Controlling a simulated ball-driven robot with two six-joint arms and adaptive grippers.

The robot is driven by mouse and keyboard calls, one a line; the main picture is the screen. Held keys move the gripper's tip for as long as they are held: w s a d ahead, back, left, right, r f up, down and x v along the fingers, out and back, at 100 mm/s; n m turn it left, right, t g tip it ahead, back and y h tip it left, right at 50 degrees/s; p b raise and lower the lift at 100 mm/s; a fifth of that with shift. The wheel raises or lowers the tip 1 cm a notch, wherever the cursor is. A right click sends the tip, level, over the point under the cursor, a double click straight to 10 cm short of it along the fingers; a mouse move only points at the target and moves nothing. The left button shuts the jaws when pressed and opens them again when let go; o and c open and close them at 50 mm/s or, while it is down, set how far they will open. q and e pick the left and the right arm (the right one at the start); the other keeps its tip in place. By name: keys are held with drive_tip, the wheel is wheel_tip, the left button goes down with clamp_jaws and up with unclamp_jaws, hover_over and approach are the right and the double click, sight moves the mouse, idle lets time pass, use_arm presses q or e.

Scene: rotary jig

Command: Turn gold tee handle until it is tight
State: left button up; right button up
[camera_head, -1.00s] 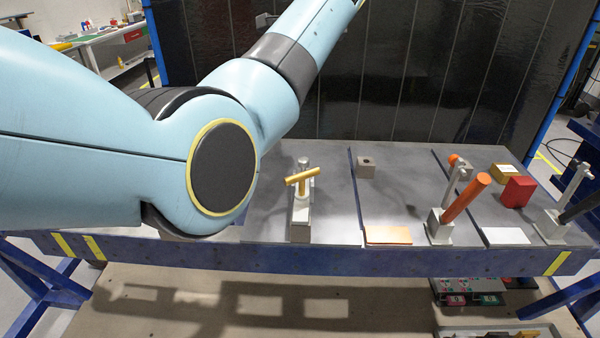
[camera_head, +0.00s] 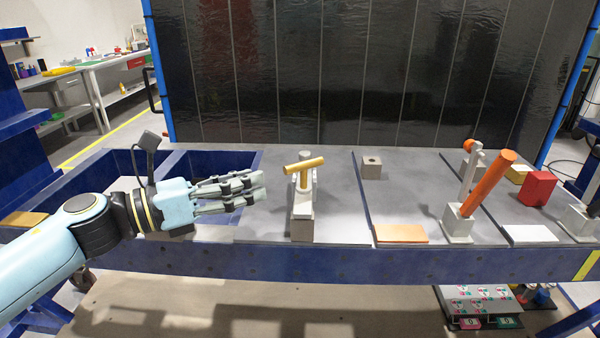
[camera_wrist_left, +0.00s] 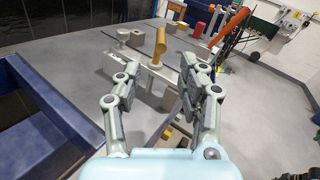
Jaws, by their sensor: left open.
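The gold tee handle (camera_head: 304,166) sits on top of a grey clamp jig (camera_head: 303,209) on the table, its bar roughly level and slightly tilted up to the right. My left gripper (camera_head: 262,187) is open and empty, to the left of the jig, with its fingers pointing right toward it and apart from it. In the left wrist view the gold handle (camera_wrist_left: 160,46) shows ahead, beyond and between the open fingertips (camera_wrist_left: 161,75). My right gripper is not in view.
An orange-handled clamp (camera_head: 487,184) stands to the right, with a red block (camera_head: 537,188) behind it. A small grey block (camera_head: 371,168) and an orange plate (camera_head: 400,233) lie nearer the jig. An open blue frame section (camera_head: 203,164) is at left. A dark panel (camera_head: 360,75) stands behind.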

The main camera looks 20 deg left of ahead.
sight(294, 166)
use_arm(q)
drive_tip(key=p+x, duration=0.1)
drive_tip(key=x, duration=0.3)
drive_tip(key=p+x, duration=0.2)
drive_tip(key=x, duration=0.3)
drive_tip(key=shift+w+r, duration=0.1)
drive_tip(key=shift+r, duration=0.1)
drive_tip(key=shift+w+d+f, duration=0.1)
drive_tip(key=shift+w+d, duration=0.3)
clamp_jaws()
